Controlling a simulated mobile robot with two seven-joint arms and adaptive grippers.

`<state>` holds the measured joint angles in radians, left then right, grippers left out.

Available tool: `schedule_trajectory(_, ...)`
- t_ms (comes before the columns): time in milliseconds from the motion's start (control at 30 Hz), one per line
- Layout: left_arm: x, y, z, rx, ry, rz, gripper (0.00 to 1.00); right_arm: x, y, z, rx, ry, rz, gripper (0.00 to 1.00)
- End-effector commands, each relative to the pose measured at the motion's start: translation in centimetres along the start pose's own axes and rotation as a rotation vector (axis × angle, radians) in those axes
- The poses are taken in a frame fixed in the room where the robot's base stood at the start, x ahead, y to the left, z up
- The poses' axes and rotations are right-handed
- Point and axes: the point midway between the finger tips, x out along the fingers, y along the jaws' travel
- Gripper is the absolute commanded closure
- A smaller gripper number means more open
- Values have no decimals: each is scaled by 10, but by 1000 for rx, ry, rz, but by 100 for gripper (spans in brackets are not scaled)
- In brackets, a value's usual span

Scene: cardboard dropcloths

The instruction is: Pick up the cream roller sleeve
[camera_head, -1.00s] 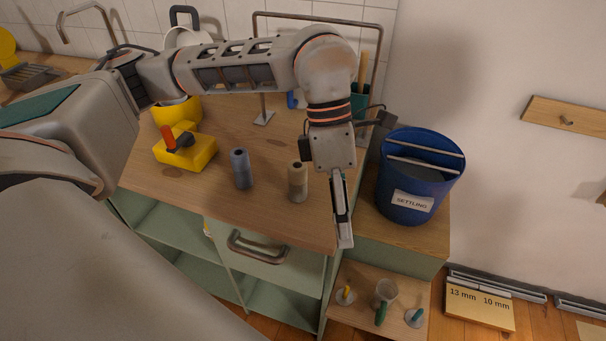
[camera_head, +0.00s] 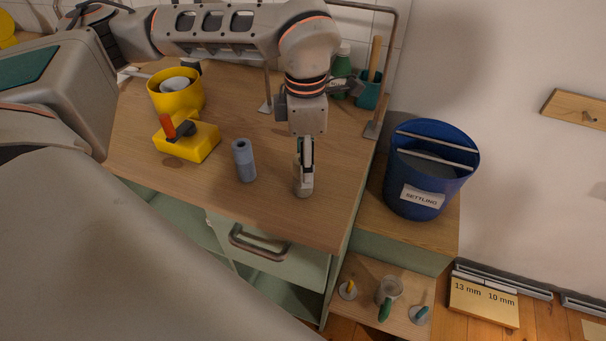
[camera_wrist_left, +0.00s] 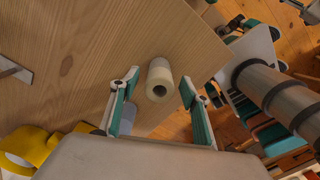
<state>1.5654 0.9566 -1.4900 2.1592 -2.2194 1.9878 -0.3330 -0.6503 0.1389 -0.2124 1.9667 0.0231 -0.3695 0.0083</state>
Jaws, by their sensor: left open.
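The cream roller sleeve (camera_wrist_left: 159,72) stands upright near the front right of the wooden worktop (camera_head: 215,195). In the left wrist view its round end with a dark hole shows between my left gripper's two fingers. My left gripper (camera_wrist_left: 159,84) is open, with a finger on each side of the sleeve and visible gaps. In the head view the left gripper (camera_head: 305,168) points down over the sleeve and hides most of it. I cannot tell how far down the fingers reach beside it. My right gripper is not in view.
A blue-grey sleeve (camera_head: 244,160) stands close by on the left. A yellow block with a red part (camera_head: 188,141) and a yellow pot (camera_head: 176,92) lie further left. A blue bucket labelled SETTLING (camera_head: 428,172) stands right of the worktop. The drawer handle (camera_head: 258,246) is below the front edge.

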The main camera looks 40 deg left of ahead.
Motion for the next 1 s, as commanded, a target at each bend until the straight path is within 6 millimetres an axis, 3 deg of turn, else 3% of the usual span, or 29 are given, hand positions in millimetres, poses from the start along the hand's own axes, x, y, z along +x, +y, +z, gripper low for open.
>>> schedule_trajectory(133,14,-1,0,2,0,-1,54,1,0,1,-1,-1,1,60)
schedule_trajectory(367,15,0,1,2,-1,0,54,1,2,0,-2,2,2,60)
schedule_trajectory(500,15,0,1,2,-1,0,85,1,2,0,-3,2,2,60)
schedule_trajectory(533,15,0,1,2,-1,0,87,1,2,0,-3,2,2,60)
schedule_trajectory(1000,9,0,1,2,-3,2,87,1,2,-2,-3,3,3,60)
